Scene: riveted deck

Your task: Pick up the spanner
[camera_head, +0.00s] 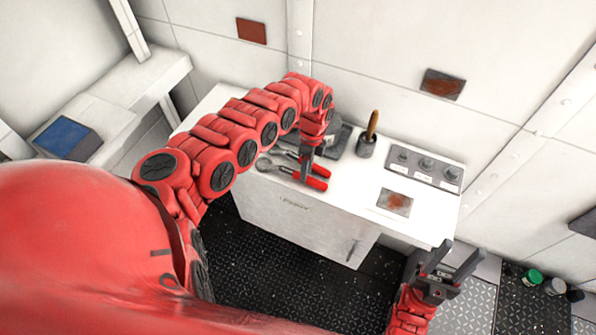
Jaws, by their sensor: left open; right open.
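On the white cabinet top (350,192) lie what look like two grey-headed, red-handled tools side by side, at the front edge left of centre. Their rounded grey end (264,164) points left and the red handles (318,184) point right. One of them may be the spanner, but I cannot tell which. My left gripper (306,174) points down at the handles, with its fingers open. Its fingers hide part of the tools, and I cannot tell whether they touch. My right gripper (457,262) is open and empty, off the cabinet's right front corner.
A dark tray-like object (340,139) sits behind my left gripper. A grey pot with a wooden handle (367,145), a panel of three knobs (425,169) and a rusty plate (395,202) are to the right. Jars (554,286) stand at lower right.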

